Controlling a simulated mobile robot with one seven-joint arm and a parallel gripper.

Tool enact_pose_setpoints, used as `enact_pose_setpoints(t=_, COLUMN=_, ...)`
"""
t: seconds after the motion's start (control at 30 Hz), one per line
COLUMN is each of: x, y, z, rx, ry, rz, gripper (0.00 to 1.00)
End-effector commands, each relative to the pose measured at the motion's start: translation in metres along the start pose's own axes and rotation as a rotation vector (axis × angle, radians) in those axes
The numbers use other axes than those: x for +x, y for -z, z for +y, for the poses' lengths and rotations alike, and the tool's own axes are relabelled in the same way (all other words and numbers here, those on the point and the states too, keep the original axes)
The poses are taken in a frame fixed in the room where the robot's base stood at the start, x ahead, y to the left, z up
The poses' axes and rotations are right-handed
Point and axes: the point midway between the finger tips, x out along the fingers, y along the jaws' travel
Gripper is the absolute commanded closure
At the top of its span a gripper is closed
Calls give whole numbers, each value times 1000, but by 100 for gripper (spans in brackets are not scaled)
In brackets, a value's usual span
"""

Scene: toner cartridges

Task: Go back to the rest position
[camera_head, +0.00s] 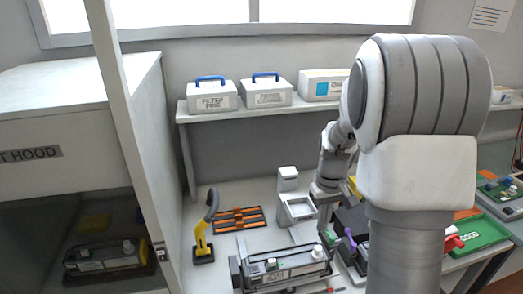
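My grey and white arm fills the right side of the head view. Its wrist bends down over the bench, and my gripper (324,222) points down there, above and just behind the right end of a toner cartridge (285,270). The gripper's fingers are small and partly merge with dark things behind them, so I cannot tell whether they are open or hold anything. A second cartridge (105,258) sits inside the hood at the left.
A yellow tool with a black hose (203,246), an orange rack (238,218) and a white device (296,208) stand on the bench. A purple-handled item (349,240) is beside my gripper. A green tray (484,235) is at right. The shelf (270,110) carries boxes.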

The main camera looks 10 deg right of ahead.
Motion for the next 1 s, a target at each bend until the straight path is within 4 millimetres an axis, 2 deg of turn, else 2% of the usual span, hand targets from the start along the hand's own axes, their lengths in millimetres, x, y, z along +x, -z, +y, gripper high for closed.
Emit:
enact_pose_setpoints(t=0.13, x=-17, y=-5, z=-9, rx=1, ry=-1, rz=28, gripper=100)
enact_pose_setpoints(t=0.27, x=-47, y=-18, z=-27, rx=4, ry=-3, rz=83, gripper=100)
enact_pose_setpoints(t=0.4, x=-81, y=-39, z=-50, rx=9, ry=-4, rz=152, gripper=100)
enact_pose_setpoints(t=0.6, x=-118, y=-76, z=-79, rx=13, ry=-7, rz=248, gripper=100)
enact_pose_setpoints(t=0.8, x=-142, y=-117, z=-104, rx=18, ry=-7, rz=342, gripper=100)
enact_pose_setpoints(t=1.0, x=-152, y=-156, z=-121, rx=25, ry=-8, rz=431, gripper=100)
